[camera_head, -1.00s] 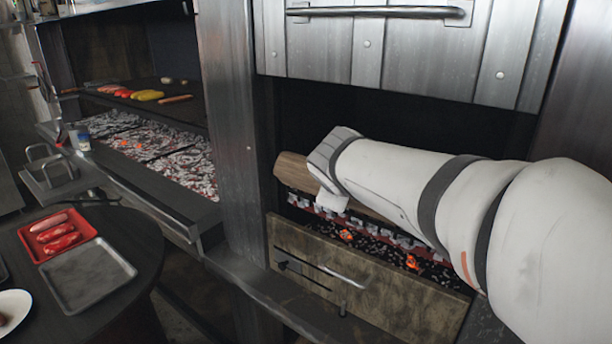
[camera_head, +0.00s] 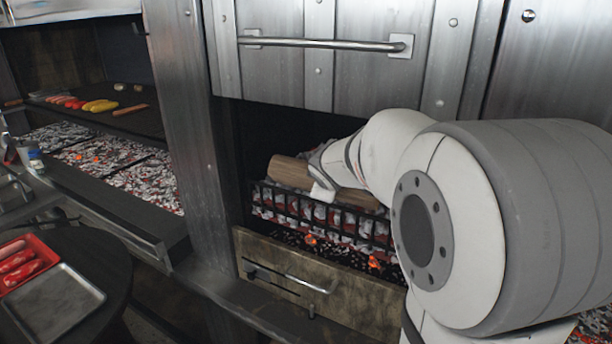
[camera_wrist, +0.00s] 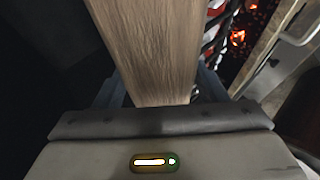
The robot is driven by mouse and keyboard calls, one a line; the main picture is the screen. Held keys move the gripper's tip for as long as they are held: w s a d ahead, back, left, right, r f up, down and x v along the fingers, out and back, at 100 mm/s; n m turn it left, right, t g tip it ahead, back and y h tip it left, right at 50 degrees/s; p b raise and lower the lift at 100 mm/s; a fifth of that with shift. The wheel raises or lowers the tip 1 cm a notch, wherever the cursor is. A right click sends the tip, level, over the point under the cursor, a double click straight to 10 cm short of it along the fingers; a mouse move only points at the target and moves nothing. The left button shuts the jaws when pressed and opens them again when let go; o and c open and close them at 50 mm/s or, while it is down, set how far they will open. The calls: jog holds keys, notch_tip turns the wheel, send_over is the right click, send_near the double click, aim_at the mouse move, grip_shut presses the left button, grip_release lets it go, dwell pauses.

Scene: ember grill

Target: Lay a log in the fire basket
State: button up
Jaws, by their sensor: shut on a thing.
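The log (camera_head: 290,171) is a light brown split piece lying roughly level in the firebox opening. It shows just above and behind the front bars of the fire basket (camera_head: 300,210), a dark barred rack with glowing, ash-white coals. I cannot tell whether the log touches the coals. My gripper (camera_head: 322,180) is shut on the log, with its white body in front of the log's middle. In the wrist view the log (camera_wrist: 150,45) runs up and away between the jaws (camera_wrist: 152,103). My arm hides the right part of the basket.
A mottled drawer front (camera_head: 310,290) with a handle stands below the basket. A metal hood door (camera_head: 320,55) hangs above the opening. To the left are a coal grill (camera_head: 140,180) with food above and a round table (camera_head: 90,290) with a red tray (camera_head: 28,262).

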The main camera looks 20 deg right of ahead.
jog(key=w+d+p, duration=0.2)
jog(key=w+d, duration=0.1)
jog(key=shift+d+r, duration=0.1)
jog(key=shift+d, duration=0.05)
jog(key=shift+w+d+f+b, duration=0.45)
jog(key=shift+w+f+b, duration=0.05)
jog(key=shift+f, duration=0.45)
jog(key=shift+w+d+f+b, duration=0.45)
jog(key=shift+f, duration=0.45)
jog(key=shift+w+d+f+b, duration=0.45)
jog(key=shift+w+f+b, duration=0.05)
jog(key=shift+f, duration=0.45)
jog(key=o, duration=1.5)
jog(key=shift+o, duration=0.8)
jog(key=shift+s+f, duration=0.1)
jog(key=shift+f, duration=0.1)
